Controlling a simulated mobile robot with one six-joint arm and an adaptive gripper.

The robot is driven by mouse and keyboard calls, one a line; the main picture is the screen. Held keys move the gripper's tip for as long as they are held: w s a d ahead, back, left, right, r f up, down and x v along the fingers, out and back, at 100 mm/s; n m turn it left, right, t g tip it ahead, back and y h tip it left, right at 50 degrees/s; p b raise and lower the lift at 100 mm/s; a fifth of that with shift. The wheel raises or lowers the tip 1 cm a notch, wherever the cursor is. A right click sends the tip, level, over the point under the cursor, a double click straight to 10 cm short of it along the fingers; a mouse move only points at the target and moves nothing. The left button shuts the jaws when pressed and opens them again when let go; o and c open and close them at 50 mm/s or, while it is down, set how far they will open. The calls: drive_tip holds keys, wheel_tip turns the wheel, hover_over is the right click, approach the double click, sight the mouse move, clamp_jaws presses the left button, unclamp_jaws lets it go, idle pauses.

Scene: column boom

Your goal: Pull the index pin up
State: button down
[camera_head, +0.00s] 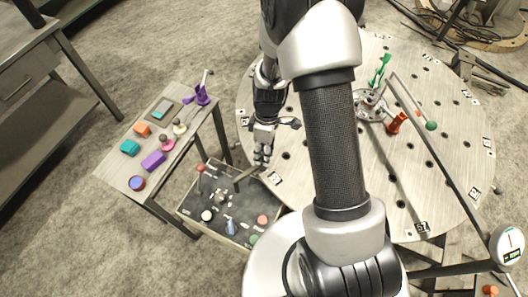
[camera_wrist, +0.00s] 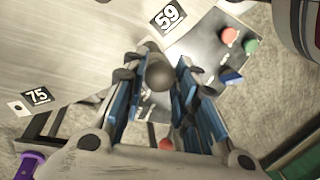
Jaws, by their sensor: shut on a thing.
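The index pin shows in the wrist view as a dark grey ball knob (camera_wrist: 158,74) between the blue-padded fingers of my gripper (camera_wrist: 156,98). My gripper is shut on the index pin. In the head view my gripper (camera_head: 263,152) points down at the left rim of the round perforated table (camera_head: 268,120). There the pin is hidden by my fingers. The table's number labels 59 (camera_wrist: 168,15) and 75 (camera_wrist: 38,96) lie near the gripper. I cannot tell how far the pin is raised.
A dark control panel (camera_head: 215,228) with coloured buttons stands below the table's left rim. A side table (camera_head: 118,165) at left holds several coloured blocks and knobs. A clamp fixture with a green handle (camera_head: 380,70) and a long bar stands on the round table.

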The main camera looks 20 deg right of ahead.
wheel_tip(320, 180, up, 4)
drive_tip(key=shift+f+p, duration=0.2)
drive_tip(key=shift+p, duration=0.75)
drive_tip(key=shift+w+f, duration=0.1)
drive_tip(key=shift+w, duration=0.05)
drive_tip(key=c, duration=1.3)
unclamp_jaws()
drive_tip(key=shift+w+d+r, duration=0.2)
drive_tip(key=shift+w+r, duration=0.05)
drive_tip(key=shift+r, duration=1.7)
drive_tip(key=shift+w+d+r, duration=0.25)
drive_tip(key=shift+w+r, duration=0.05)
drive_tip(key=shift+r, duration=1.7)
drive_tip(key=shift+w+d+r, duration=0.2)
drive_tip(key=shift+w+r, duration=0.05)
drive_tip(key=shift+r, duration=1.7)
